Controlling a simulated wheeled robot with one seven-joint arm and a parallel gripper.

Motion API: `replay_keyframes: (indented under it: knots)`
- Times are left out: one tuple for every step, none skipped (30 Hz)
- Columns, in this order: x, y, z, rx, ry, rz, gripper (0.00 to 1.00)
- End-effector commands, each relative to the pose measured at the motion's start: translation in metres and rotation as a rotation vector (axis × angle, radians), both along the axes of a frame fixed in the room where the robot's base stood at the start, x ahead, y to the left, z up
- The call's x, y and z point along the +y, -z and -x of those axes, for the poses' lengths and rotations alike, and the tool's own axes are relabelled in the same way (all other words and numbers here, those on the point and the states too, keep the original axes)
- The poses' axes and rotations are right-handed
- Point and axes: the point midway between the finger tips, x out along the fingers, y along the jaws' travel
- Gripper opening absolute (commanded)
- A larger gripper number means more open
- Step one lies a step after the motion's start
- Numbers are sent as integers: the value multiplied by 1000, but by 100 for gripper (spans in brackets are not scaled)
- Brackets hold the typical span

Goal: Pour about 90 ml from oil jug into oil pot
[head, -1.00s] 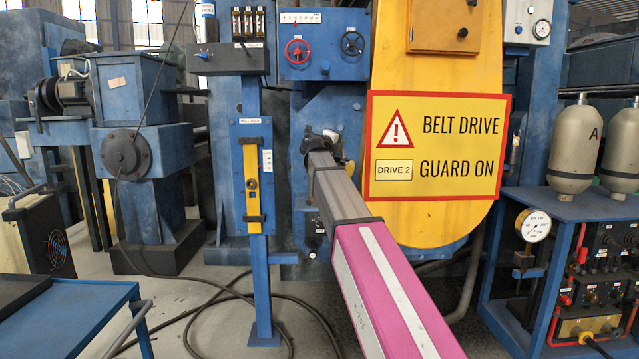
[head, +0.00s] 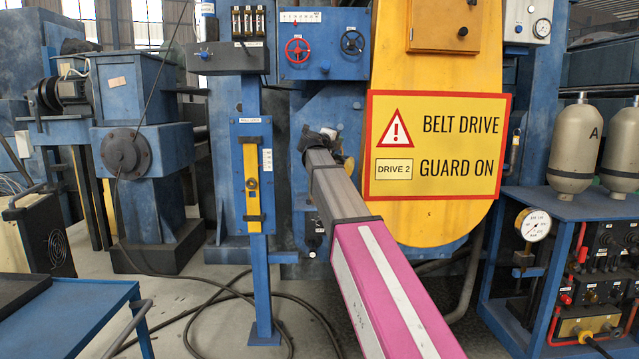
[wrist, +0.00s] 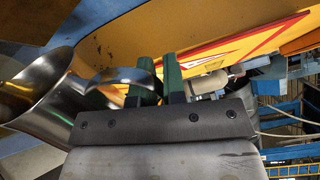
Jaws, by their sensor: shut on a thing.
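The oil jug (wrist: 45,95) is a shiny metal vessel with a flared mouth at the left of the wrist view. It lies tilted, and its curved handle (wrist: 122,77) reaches towards my gripper (wrist: 160,82). The green fingers are shut on the handle. In the head view my gripper (head: 320,143) is a small dark shape at the far end of my arm, in front of the blue machine; I cannot make out the jug there. I cannot identify the oil pot in either view. No stream of oil is visible.
The yellow belt guard (head: 432,225) with its warning sign (head: 437,146) stands close right of my arm. A blue post (head: 258,290) with a yellow level stands to the left. A cart with beige cylinders (head: 574,146) is at right. Cables lie on the floor.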

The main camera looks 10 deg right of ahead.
Motion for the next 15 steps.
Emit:
replay_keyframes:
  knots:
    - [0, -1, 0, 1, 0, 3, 0]
    - [1, -1, -1, 3, 0, 4, 0]
    - [1, -1, -1, 4, 0, 6, 0]
    - [1, -1, -1, 6, 0, 8, 0]
    - [1, -1, -1, 7, 0, 10, 0]
    - [1, -2, -1, 9, 0, 11, 0]
    - [2, -2, -1, 10, 0, 13, 0]
    - [2, -2, -2, 12, 0, 15, 0]
    - [2, -2, -2, 13, 0, 16, 0]
    - [2, -2, -2, 15, 0, 19, 0]
    - [2, -2, -2, 16, 0, 20, 0]
    - [3, -2, -2, 18, 0, 22, 0]
    - [3, -2, -3, 19, 0, 23, 0]
    - [3, -3, -3, 20, 0, 24, 0]
    - [3, -3, -3, 22, 0, 26, 0]
